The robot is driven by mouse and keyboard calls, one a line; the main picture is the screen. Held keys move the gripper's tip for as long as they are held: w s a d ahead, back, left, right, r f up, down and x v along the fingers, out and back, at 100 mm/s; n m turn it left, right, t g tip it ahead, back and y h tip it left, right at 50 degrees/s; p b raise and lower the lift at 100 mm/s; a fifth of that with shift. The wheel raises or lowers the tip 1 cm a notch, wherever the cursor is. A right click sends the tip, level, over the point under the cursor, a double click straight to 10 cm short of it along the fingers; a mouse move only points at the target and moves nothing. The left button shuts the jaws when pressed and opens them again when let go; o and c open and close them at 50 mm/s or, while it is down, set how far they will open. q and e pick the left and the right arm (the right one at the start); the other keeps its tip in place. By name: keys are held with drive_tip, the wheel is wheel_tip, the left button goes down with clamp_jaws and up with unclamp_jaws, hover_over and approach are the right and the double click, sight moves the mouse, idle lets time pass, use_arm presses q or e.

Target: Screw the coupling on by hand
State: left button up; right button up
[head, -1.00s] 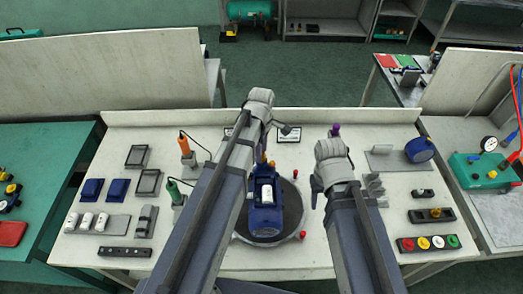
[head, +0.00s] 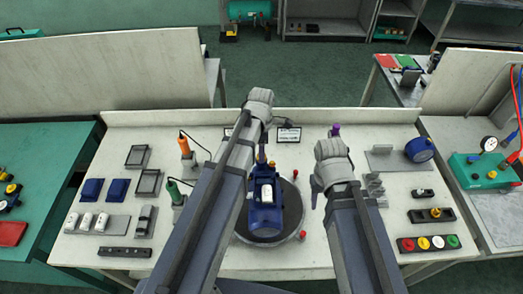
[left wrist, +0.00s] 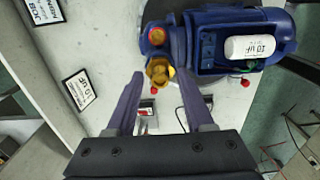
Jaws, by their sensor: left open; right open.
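The blue pump (head: 265,215) stands on a round dark turntable (head: 293,204) at the middle of the bench. In the left wrist view the pump (left wrist: 215,25) shows an open box with a white capacitor (left wrist: 250,47) in it.
Framed labels (head: 289,135) are at the back of the bench. Orange (head: 184,147) and green (head: 175,190) handled tools stand at left. Blue and white parts lie on the left side. A tray of coloured caps (head: 428,243) and a blue round part (head: 419,149) are at right.

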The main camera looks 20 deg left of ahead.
use_arm(q)
drive_tip(key=n, duration=0.3)
drive_tip(key=shift+n, duration=0.4)
drive_tip(key=n, duration=0.3)
idle(0.4)
clamp_jaws()
idle(0.5)
drive_tip(key=m, duration=0.3)
